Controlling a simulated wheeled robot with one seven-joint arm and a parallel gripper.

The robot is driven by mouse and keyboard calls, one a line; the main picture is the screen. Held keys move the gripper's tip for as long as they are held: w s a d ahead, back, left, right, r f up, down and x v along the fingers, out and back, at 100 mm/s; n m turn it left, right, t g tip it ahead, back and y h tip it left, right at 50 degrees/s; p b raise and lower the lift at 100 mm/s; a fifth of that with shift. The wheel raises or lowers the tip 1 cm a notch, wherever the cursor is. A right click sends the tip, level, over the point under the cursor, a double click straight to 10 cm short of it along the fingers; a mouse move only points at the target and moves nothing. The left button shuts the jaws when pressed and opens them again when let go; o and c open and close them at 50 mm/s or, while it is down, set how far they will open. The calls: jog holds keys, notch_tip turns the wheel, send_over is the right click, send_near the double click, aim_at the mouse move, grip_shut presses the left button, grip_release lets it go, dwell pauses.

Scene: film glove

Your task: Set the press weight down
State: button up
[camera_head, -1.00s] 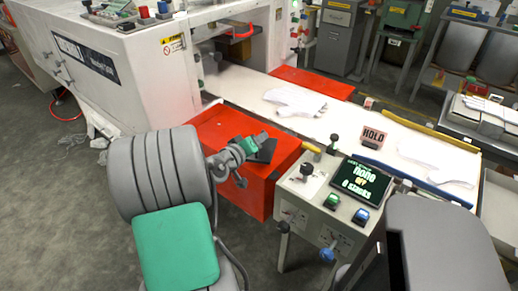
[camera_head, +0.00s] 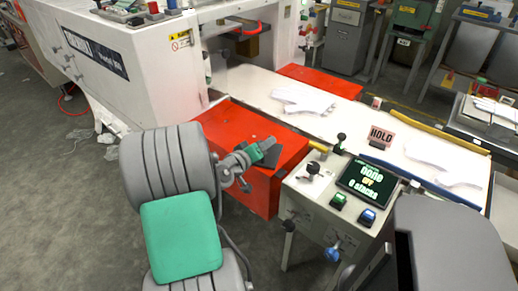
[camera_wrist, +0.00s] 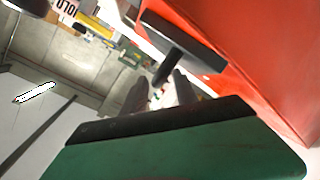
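The press weight, a dark flat plate with a short stem, shows in the head view (camera_head: 270,156) on top of the red box (camera_head: 240,124), near its front right corner. It also shows in the wrist view (camera_wrist: 186,42) against the red surface. My gripper (camera_head: 256,152) is at the weight, partly covering it in the head view. In the wrist view my two grey fingers (camera_wrist: 160,80) stand apart, with the stem between their tips and a visible gap. The weight seems to rest on the box, but its underside is hidden.
A white table (camera_head: 250,84) with white glove stacks (camera_head: 300,98) runs behind the box. A control stand (camera_head: 325,195) with levers, buttons and a lit screen (camera_head: 367,180) stands close on the right. A white machine (camera_head: 130,60) stands at left.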

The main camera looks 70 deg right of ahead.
jog(key=v, duration=1.1)
jog(key=w+a+f+n+t+y, duration=0.2)
jog(key=w+a+f+t+y, duration=0.15)
jog(key=w+a, duration=0.6)
jog(key=w+a+f+n+t+y, duration=0.25)
jog(key=w+a+y, duration=0.25)
jog(key=w+a, duration=0.5)
jog(key=s+a+r+n+y, duration=0.1)
jog(key=a+n+y, duration=0.2)
jog(key=a, duration=0.8)
jog(key=s+a+r+n+y, duration=0.1)
jog(key=a+r+n+y, duration=0.1)
jog(key=a, duration=1)
jog(key=shift+a+n+y, duration=0.2)
jog(key=shift+n+y, duration=0.25)
jog(key=shift+n, duration=0.8)
